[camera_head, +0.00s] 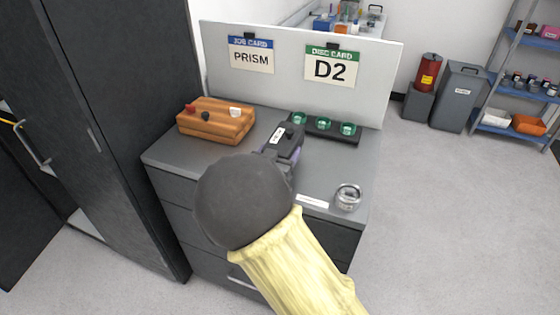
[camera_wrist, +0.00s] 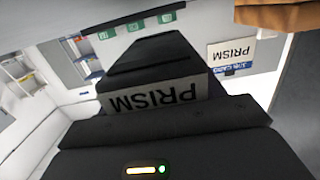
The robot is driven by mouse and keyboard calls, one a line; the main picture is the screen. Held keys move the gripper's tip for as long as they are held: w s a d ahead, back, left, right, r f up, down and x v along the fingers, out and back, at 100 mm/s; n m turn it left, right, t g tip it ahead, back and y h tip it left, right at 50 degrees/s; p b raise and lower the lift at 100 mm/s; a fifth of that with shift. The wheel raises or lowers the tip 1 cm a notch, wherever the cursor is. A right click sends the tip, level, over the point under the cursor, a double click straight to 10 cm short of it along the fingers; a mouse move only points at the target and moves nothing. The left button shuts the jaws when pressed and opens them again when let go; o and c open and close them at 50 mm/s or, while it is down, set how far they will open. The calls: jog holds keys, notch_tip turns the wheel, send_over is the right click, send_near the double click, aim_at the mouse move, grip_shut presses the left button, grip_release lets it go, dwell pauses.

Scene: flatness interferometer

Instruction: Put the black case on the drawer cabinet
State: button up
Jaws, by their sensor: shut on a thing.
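The black case (camera_head: 289,138) is in my gripper (camera_head: 279,158), over the top of the grey drawer cabinet (camera_head: 226,151) in the head view. My arm hides part of the case and the front of the cabinet. In the wrist view, the case (camera_wrist: 150,58) is dark with a white label reading PRISM, upside down. My gripper (camera_wrist: 165,118) is shut on it there. I cannot tell whether the case touches the cabinet top.
A wooden block with knobs (camera_head: 215,121) stands at the cabinet's back left. A black rack with green-topped pieces (camera_head: 324,127) lies behind the case. A small glass jar (camera_head: 347,197) stands front right. A panel (camera_head: 287,68) with PRISM and D2 cards rises behind.

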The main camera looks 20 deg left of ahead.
jog(key=shift+r, duration=0.15)
jog(key=shift+f, duration=1.85)
jog(key=shift+f, duration=0.15)
jog(key=o, duration=1.4)
jog(key=shift+c, duration=0.2)
jog(key=s+r, duration=0.1)
jog(key=s, duration=1.1)
jog(key=shift+a+b, duration=0.35)
jog(key=shift+a, duration=0.1)
